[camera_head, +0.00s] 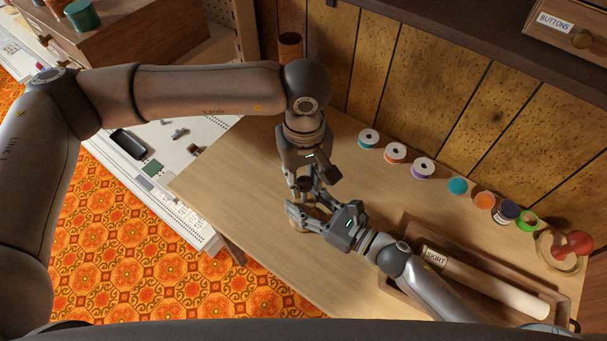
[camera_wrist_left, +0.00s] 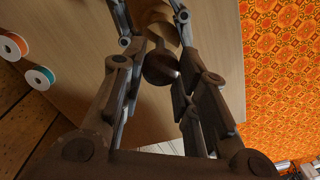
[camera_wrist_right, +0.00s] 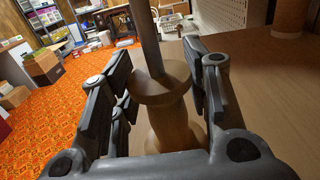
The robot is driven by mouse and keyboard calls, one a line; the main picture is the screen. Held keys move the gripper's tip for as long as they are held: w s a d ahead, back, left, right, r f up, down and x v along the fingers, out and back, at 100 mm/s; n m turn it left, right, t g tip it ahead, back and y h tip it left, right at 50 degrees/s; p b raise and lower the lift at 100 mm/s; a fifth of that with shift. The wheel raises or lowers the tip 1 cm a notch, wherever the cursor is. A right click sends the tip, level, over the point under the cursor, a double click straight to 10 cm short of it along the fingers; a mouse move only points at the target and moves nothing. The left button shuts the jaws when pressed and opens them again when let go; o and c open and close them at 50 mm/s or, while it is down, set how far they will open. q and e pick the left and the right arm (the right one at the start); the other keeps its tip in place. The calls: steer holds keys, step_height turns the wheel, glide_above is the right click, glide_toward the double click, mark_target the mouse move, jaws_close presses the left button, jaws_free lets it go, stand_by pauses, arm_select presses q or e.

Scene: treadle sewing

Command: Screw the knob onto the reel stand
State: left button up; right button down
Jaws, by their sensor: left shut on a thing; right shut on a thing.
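The reel stand (camera_wrist_right: 165,112) is a turned pale-wood post with a metal rod (camera_wrist_right: 148,35) rising from it, upright in the right wrist view. My right gripper (camera_head: 304,216) is shut on the stand, one finger on each side of the wood. The dark round knob (camera_wrist_left: 161,68) is between the fingers of my left gripper (camera_head: 305,186), which is shut on it above the stand. The stand's wood also shows beyond the knob in the left wrist view (camera_wrist_left: 158,16). Whether the knob touches the rod's top is hidden.
Several thread spools (camera_head: 423,168) line the back of the wooden table (camera_head: 260,165). A wooden tray (camera_head: 392,275) with a roll labelled SKIRT is at the right, below my right arm. A red ball-topped item (camera_head: 575,245) stands at far right. The table's left part is clear.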

arm_select(q)
steer(key=m, duration=1)
steer(key=shift+d, duration=0.15)
steer(key=m, duration=0.9)
steer(key=shift+s+m, duration=0.1)
steer(key=shift+m, duration=0.2)
steer(key=o, duration=0.7)
